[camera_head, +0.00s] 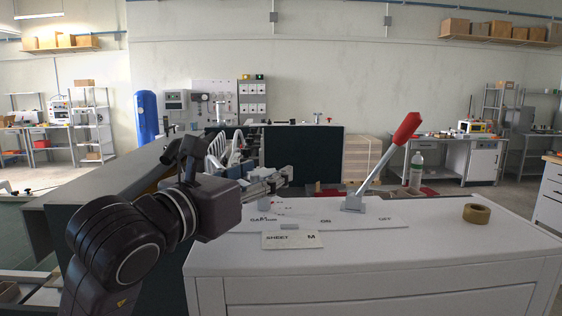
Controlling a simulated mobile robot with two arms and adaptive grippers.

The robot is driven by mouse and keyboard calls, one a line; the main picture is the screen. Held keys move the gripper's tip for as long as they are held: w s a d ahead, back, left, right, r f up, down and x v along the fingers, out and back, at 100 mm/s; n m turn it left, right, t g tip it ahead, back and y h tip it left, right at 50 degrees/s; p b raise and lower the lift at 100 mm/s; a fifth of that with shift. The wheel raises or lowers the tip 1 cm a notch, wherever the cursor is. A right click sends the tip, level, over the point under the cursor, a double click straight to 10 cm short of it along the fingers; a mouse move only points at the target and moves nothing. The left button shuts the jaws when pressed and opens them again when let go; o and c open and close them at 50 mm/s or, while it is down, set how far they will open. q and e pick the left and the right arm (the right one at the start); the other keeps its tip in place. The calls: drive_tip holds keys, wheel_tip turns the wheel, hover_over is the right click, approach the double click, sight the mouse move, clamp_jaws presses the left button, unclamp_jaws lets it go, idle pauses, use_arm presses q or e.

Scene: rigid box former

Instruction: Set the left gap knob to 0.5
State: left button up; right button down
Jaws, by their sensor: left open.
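My left gripper (280,178) is open and empty. It is above the left part of a white cabinet top (430,240). A small grey knob-like part (265,204) stands on the top just below the gripper, beside small dark and red marks. I cannot tell whether it is the left gap knob, or read any setting. The gripper looks apart from it. The arm and wrist hide the area to the left. My right gripper is not in view.
A lever with a red handle (405,129) rises from the cabinet top. A label plate (291,240) reading SHEET lies in front. A tape roll (477,213) and a clear bottle (416,170) are to the right. A dark panel (303,155) stands behind. The front right of the top is clear.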

use_arm(q)
drive_tip(key=p+x, duration=0.1)
drive_tip(key=x, duration=0.4)
drive_tip(key=shift+d, duration=0.1)
drive_tip(key=shift+w+d+f, duration=0.1)
drive_tip(key=shift+w, duration=0.15)
drive_tip(key=c, duration=0.7)
drive_tip(key=shift+w+d+f, duration=0.1)
drive_tip(key=c, duration=0.5)
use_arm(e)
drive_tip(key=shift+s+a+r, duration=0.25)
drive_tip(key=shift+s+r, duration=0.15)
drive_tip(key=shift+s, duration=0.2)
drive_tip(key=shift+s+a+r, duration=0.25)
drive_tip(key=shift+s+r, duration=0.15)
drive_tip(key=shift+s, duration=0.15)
use_arm(q)
drive_tip(key=shift+c, duration=0.4)
